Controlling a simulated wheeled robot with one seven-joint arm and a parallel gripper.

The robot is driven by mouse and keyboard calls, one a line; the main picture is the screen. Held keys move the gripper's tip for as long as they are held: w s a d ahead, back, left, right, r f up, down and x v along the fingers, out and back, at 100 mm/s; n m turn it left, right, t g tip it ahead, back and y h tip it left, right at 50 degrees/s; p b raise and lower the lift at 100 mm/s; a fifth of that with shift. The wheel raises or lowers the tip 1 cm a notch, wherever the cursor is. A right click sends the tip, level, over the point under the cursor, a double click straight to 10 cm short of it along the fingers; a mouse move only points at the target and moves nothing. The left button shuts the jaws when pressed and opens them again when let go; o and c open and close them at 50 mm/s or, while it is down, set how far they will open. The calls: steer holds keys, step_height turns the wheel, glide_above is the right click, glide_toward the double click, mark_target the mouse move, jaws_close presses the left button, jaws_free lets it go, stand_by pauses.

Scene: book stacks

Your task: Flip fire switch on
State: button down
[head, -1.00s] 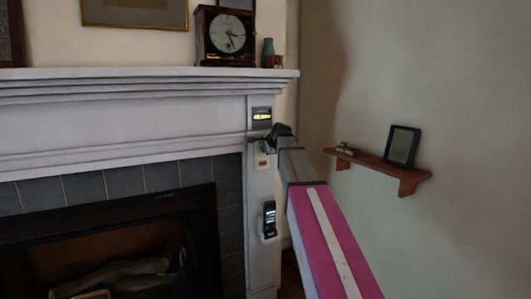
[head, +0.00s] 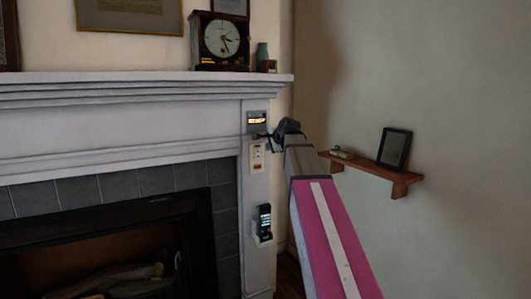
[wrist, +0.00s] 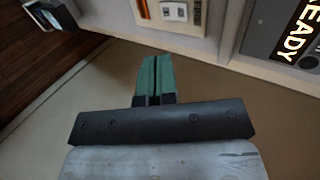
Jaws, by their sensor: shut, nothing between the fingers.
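The fire switch (head: 257,157) looks to be the small cream plate with an orange mark on the white fireplace column, below a lit display panel (head: 257,122). In the wrist view the switch plate (wrist: 172,12) shows at the top, partly cut off, with an orange strip and a white rocker. The display (wrist: 292,35) reads "READY" at the upper right. My gripper (wrist: 153,58) has green fingers that are together and empty. Its tips are just below the plate in the wrist view, apart from it. In the head view my gripper (head: 272,137) is right beside the column, at display and switch height.
A dark handset (head: 264,222) hangs in a holder lower on the column. The mantel (head: 150,88) juts out above, with a clock (head: 221,40) on it. A wooden shelf (head: 370,173) with a photo frame is on the right wall.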

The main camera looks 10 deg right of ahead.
mark_target(258, 157)
steer(key=shift+v, duration=1.4)
steer(key=shift+s+f, duration=0.15)
steer(key=shift+f, duration=0.6)
steer(key=x, duration=0.8)
steer(key=r+x, duration=0.1)
steer(key=x, duration=0.3)
steer(key=shift+w+a, duration=0.1)
steer(key=shift+w, duration=0.4)
steer(key=shift+w+a+f, duration=0.2)
steer(key=shift+w+a, duration=0.05)
steer(key=shift+w, duration=0.4)
